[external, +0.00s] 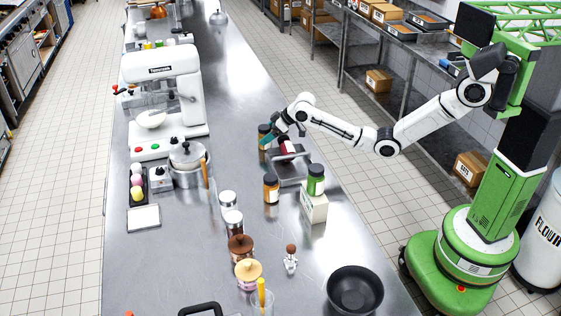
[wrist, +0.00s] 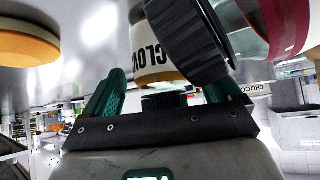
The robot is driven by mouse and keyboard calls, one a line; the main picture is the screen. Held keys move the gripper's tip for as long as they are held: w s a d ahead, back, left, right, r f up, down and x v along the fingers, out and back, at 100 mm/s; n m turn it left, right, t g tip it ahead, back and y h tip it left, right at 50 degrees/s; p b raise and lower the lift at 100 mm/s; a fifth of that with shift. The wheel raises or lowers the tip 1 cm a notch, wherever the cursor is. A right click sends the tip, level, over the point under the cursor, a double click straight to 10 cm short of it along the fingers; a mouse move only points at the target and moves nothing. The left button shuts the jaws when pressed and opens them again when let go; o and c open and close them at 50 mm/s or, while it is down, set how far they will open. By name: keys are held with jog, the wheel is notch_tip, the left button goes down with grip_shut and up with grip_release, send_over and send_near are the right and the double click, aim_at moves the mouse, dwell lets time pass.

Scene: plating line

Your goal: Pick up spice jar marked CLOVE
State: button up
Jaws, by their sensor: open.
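The spice jar marked CLOVE (wrist: 150,66) shows in the wrist view, upside down in the picture, with a cream label, brown contents and a dark lid. Only "CLOV" is readable. In the external view a brown jar with a dark lid (external: 263,129), apparently the same one, stands on the steel counter, partly hidden by my gripper (external: 268,140). My gripper also shows in the wrist view (wrist: 167,92), its teal fingers open and apart. The jar's lid appears between them in the picture; I see no contact.
A grey tray (external: 292,178), an orange jar (external: 271,189) and a green jar (external: 316,181) on a white box stand nearer the camera.

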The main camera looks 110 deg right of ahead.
jog(key=shift+x, duration=1.15)
jog(key=c, duration=1.2)
jog(key=shift+r, duration=0.1)
jog(key=shift+c, duration=0.2)
